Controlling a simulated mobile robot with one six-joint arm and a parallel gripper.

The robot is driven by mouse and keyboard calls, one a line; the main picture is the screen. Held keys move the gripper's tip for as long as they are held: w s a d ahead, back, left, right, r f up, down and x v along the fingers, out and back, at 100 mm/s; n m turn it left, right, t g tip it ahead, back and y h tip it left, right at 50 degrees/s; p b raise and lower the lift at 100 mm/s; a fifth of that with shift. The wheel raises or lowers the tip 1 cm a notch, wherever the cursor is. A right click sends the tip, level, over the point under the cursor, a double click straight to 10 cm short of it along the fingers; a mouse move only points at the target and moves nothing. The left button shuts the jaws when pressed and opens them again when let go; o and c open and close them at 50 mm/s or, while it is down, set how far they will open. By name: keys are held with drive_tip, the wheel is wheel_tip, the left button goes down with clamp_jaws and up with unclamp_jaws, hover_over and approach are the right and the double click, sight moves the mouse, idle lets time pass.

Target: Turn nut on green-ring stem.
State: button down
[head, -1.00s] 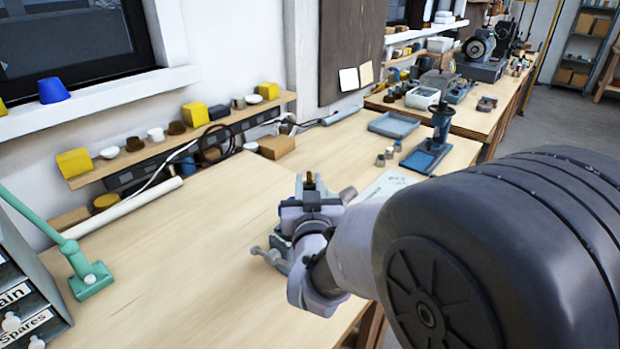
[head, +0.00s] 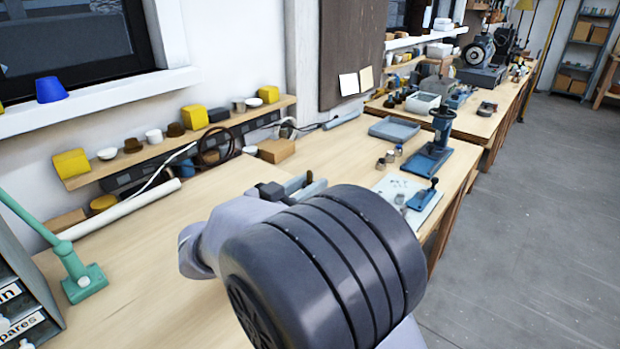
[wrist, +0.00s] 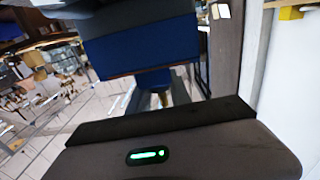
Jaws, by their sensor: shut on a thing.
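My gripper (head: 290,188) shows only in part above the workbench in the head view, mostly hidden behind my own arm. In the wrist view a small brass-coloured piece (wrist: 160,98) shows just beyond the dark bar of my gripper, and the jaws are shut on it. Whether this piece is the nut or part of a stem I cannot tell. A large dark-blue block fills the upper middle of the wrist view close to it. No green ring can be made out in either view.
The wooden workbench (head: 130,270) is largely clear at left. A green lamp base (head: 84,283) stands at the left edge. A blue press (head: 432,150), a blue-grey tray (head: 394,129) and a pale sheet with small parts (head: 415,196) lie to the right. A cardboard box (head: 276,150) is behind.

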drive_tip(key=m+g+h+p, duration=0.1)
drive_tip(key=m+g+h, duration=0.1)
drive_tip(key=m+g+h+p, duration=0.1)
drive_tip(key=g, duration=0.1)
drive_tip(key=shift+r+h+p, duration=0.25)
drive_tip(key=shift+h+p, duration=0.1)
drive_tip(key=shift+h, duration=0.05)
drive_tip(key=shift+f+m+g+h+p, duration=0.1)
drive_tip(key=shift+m+g+h+p, duration=0.45)
drive_tip(key=shift+m+g+p, duration=0.4)
drive_tip(key=shift+m+g+h+p, duration=0.5)
drive_tip(key=shift+m+g, duration=0.25)
drive_tip(key=shift+g, duration=0.5)
drive_tip(key=shift+m+g, duration=0.3)
drive_tip(key=c, duration=1.2)
unclamp_jaws()
drive_tip(key=shift+d, duration=0.15)
drive_tip(key=shift+f, duration=0.1)
